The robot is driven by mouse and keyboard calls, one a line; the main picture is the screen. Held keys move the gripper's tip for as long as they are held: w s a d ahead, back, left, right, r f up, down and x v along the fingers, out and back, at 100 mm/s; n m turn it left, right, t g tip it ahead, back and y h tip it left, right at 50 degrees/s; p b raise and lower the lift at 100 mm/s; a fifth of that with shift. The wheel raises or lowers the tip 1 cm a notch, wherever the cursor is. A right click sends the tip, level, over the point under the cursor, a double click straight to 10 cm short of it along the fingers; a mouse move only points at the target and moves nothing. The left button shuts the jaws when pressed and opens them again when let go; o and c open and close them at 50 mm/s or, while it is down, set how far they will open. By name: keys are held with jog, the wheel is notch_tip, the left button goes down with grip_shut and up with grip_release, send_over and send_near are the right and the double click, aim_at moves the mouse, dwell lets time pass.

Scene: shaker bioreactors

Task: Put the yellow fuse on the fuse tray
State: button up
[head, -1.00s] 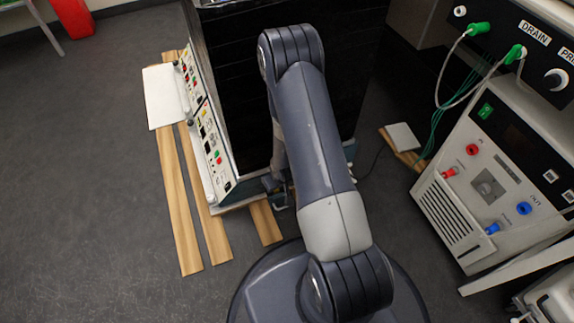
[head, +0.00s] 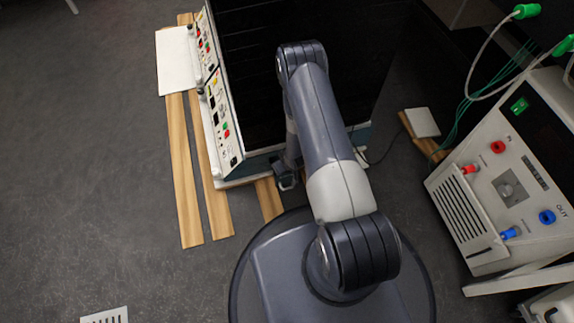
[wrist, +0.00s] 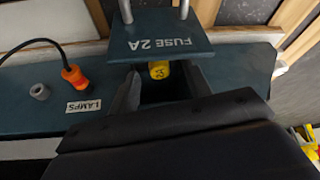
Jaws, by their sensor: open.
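In the wrist view the yellow fuse (wrist: 159,70) shows only its end, in a dark opening just below a teal plate labelled FUSE 2A (wrist: 160,42). My gripper (wrist: 161,82) is open, with one dark finger on each side of the fuse and a visible gap to it. Whether the fuse lies fully between the fingers in depth, I cannot tell. In the head view my gripper is mostly hidden behind my arm, low beside the black cabinet (head: 300,85). No tray is labelled; a flat white plate (head: 175,60) lies left of the cabinet and a smaller one (head: 422,122) to its right.
The wrist view shows an orange plug with a cable (wrist: 75,76), a grey socket (wrist: 39,91) and a LAMPS label (wrist: 83,106) on the teal panel. Wooden slats (head: 184,180) lie beside the cabinet. A grey instrument (head: 505,185) stands at right.

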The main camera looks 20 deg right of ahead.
jog(key=shift+b+x, duration=0.35)
jog(key=shift+x, duration=1)
jog(key=shift+c, duration=0.2)
grip_shut()
jog(key=shift+r+p, duration=0.4)
jog(key=shift+r, duration=0.5)
jog(key=shift+r, duration=0.45)
jog(key=shift+r+p, duration=0.15)
jog(key=shift+p, duration=0.15)
jog(key=shift+r+p, duration=0.85)
jog(key=shift+r, duration=0.5)
